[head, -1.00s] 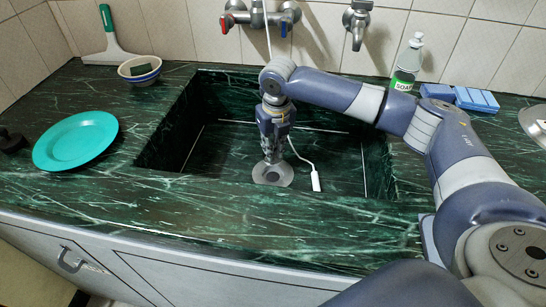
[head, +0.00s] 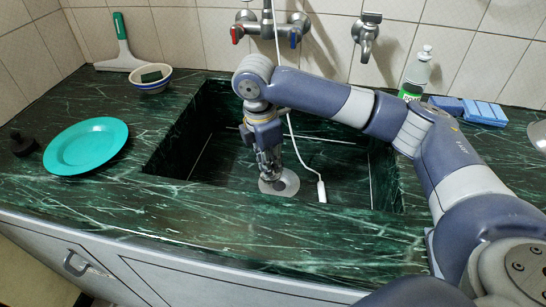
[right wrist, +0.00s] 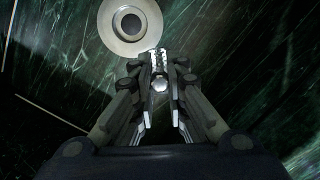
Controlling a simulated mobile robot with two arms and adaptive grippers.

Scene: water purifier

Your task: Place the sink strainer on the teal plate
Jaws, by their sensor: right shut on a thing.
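The teal plate (head: 86,146) lies empty on the counter left of the sink. My right gripper (head: 272,178) points down inside the sink, low beside the pale round drain (head: 286,183). In the right wrist view my right gripper (right wrist: 159,60) is shut on a small shiny metal piece, seemingly the sink strainer (right wrist: 160,85), mostly hidden by the fingers. The drain (right wrist: 130,25) shows beyond the fingertips as a pale ring with a dark centre. My left gripper is not in view.
A bowl with a sponge (head: 152,78) and a squeegee (head: 122,47) stand behind the plate. A black object (head: 22,143) is left of it. Taps, a soap bottle (head: 416,72) and blue blocks (head: 470,109) are at the back.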

